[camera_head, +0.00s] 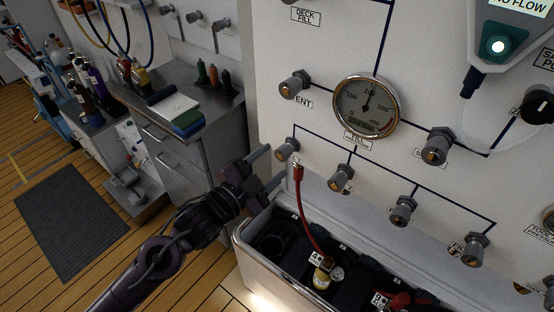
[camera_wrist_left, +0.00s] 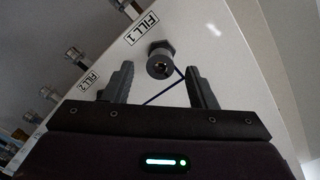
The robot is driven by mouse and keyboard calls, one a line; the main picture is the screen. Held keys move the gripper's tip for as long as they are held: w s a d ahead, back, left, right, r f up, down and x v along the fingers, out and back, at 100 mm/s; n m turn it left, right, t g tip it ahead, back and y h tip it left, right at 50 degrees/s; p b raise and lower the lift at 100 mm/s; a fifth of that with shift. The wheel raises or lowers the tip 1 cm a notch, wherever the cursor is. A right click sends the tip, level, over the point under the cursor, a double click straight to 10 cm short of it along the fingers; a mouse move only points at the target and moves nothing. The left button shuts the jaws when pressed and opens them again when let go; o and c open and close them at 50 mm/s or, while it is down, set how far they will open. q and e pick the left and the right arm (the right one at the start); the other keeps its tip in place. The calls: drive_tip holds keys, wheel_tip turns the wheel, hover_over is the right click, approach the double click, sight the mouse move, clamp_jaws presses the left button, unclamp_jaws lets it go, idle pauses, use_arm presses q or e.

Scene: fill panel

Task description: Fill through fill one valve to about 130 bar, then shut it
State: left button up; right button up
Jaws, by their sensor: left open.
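The fill one valve (camera_head: 286,150) is a grey knob at the left of a row on the white panel. It also shows in the left wrist view (camera_wrist_left: 160,62), beside its FILL 1 label (camera_wrist_left: 141,27). My left gripper (camera_head: 274,166) is open and empty. Its fingers point at the panel, and in the left wrist view the knob appears between the two fingertips (camera_wrist_left: 159,80), apparently beyond them. The round fill gauge (camera_head: 367,105) is above; its needle is too small to read surely. A red hose (camera_head: 305,212) hangs below the knob. My right gripper is out of view.
Other fill valves (camera_head: 341,179) continue to the right, with a vent valve (camera_head: 294,84) above. An open bin (camera_head: 266,276) with a yellow-topped cylinder (camera_head: 322,276) sits under the panel. A metal cabinet (camera_head: 181,150) stands left. A display at upper right (camera_head: 520,6) reads NO FLOW.

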use_arm(q)
drive_tip(key=shift+b+v, duration=0.45)
drive_tip(key=shift+v, duration=1.85)
